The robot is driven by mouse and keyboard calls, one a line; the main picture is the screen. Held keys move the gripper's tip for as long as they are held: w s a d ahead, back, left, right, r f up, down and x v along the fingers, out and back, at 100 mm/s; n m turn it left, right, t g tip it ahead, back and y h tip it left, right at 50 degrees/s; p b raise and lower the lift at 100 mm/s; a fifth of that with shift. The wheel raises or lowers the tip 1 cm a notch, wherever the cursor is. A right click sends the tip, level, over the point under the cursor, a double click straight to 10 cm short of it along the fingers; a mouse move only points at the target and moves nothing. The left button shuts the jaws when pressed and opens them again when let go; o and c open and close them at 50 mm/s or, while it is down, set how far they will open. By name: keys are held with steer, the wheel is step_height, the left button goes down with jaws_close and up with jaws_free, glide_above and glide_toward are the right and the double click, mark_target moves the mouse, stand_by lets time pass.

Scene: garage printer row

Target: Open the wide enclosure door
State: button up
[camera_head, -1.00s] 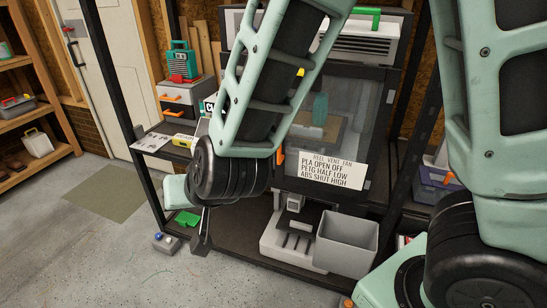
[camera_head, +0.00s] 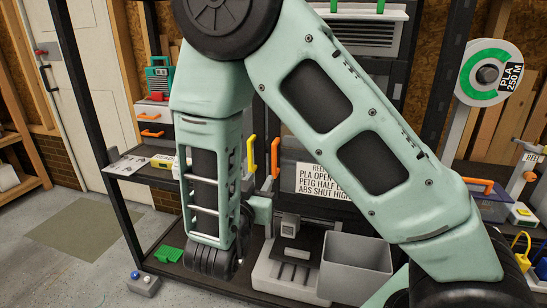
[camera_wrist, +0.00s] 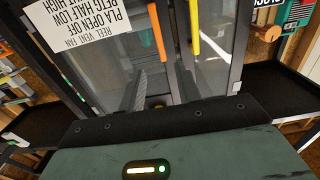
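The enclosure's wide door (camera_wrist: 105,62) is a clear, dark-framed panel bearing a white filament sign (camera_head: 322,182). It looks shut. An orange upright handle (camera_head: 276,157) is at its edge beside the sign; the wrist view shows this handle (camera_wrist: 156,32) too. A yellow handle (camera_head: 250,155), on the neighbouring narrower panel (camera_wrist: 212,65), stands close to it. My gripper (camera_wrist: 161,88) points at the enclosure front, its two dark fingers apart and empty, short of the handles.
A grey bin (camera_head: 354,268) and a small white machine (camera_head: 285,275) stand on the low shelf below the door. A filament spool (camera_head: 489,73) is at right. A button box (camera_head: 143,283) lies on the floor at left. Open floor (camera_head: 75,270) extends left.

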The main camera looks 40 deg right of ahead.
mark_target(274, 157)
steer(key=x, duration=1.3)
steer(key=shift+w+d+p, duration=0.25)
steer(key=shift+d+p, duration=0.05)
steer(key=shift+p, duration=0.1)
jaws_close()
